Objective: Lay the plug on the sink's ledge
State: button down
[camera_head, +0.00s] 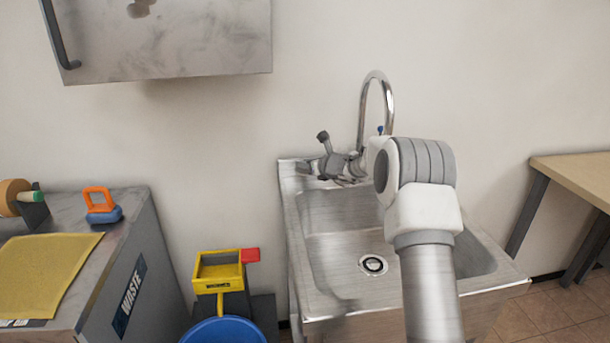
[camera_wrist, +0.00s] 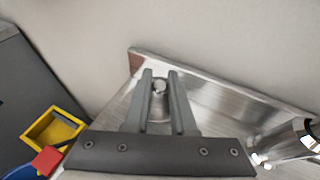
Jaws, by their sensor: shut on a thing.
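The plug (camera_wrist: 159,88) is a small metal piece with a rounded knob, held between the two grey fingers of my gripper (camera_wrist: 160,78) in the wrist view. My gripper (camera_head: 308,168) is shut on it over the back left corner of the steel sink (camera_head: 340,212). The sink's ledge (camera_wrist: 205,92) runs along the wall below and beyond the fingers. I cannot tell whether the plug touches the ledge. The plug is not clear in the head view. The drain (camera_head: 373,265) in the basin is uncovered.
The chrome faucet (camera_head: 376,85) rises close beside my gripper and also shows in the wrist view (camera_wrist: 288,138). A yellow bin (camera_head: 219,271) and a blue bucket (camera_head: 224,331) stand left of the sink. A grey waste cabinet (camera_head: 150,280) stands farther left.

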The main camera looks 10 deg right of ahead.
aim_at(305, 183)
jog(key=shift+w+f, duration=0.3)
jog(key=shift+w, duration=0.2)
jog(key=shift+f+b, duration=0.75)
jog(key=shift+f, duration=1.25)
jog(key=shift+f, duration=0.1)
jog(key=c, duration=0.7)
grip_release()
jog(key=shift+c, duration=0.2)
